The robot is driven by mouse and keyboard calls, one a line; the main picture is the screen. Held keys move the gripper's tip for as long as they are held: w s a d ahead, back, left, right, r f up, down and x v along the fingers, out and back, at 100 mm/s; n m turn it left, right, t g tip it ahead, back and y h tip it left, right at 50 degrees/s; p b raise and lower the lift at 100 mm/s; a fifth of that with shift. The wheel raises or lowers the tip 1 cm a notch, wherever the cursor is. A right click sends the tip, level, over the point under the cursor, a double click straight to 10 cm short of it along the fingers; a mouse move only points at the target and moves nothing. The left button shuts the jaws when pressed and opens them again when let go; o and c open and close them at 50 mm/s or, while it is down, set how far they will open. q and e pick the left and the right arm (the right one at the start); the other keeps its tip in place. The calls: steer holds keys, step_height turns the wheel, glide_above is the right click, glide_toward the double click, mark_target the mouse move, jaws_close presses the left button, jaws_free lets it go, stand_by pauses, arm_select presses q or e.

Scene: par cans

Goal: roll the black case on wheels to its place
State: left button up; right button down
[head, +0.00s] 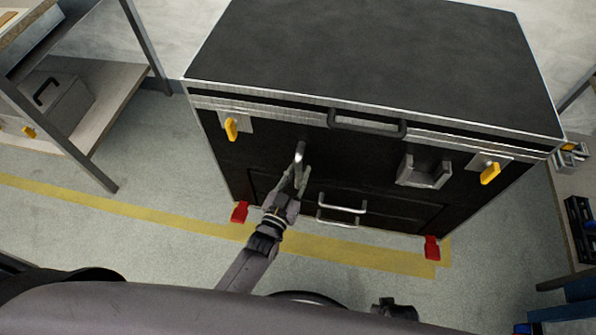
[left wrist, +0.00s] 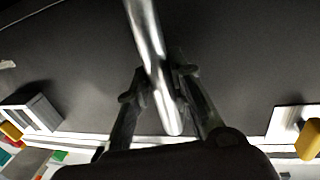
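The black case (head: 375,52) stands upright in the middle of the head view, its lid and front showing. Red feet or wheel parts (head: 239,212) show at its lower corners; the wheels themselves are hard to make out. A silver bar handle (head: 300,150) stands out from its front, left of centre. My left gripper (head: 298,177) is at this handle. In the left wrist view the bar (left wrist: 148,45) runs between the two fingers (left wrist: 160,88), which appear closed in on it. A dark part at the lower edge of the head view may be my right gripper (head: 395,310); its fingers are unclear.
Yellow tape (head: 130,215) marks the floor in front of and under the case. A shelf unit (head: 105,110) stands at the left with a grey box (head: 62,100). Another shelf (head: 562,215) with items stands close at the right. A wall is behind. Floor at left is clear.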

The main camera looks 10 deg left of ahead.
arm_select(q)
steer(key=o, duration=0.4)
steer(key=shift+s, duration=0.15)
steer(key=v, duration=1.1)
steer(key=shift+s+a, duration=0.2)
steer(key=shift+s, duration=0.15)
arm_select(e)
steer(key=shift+w, duration=0.1)
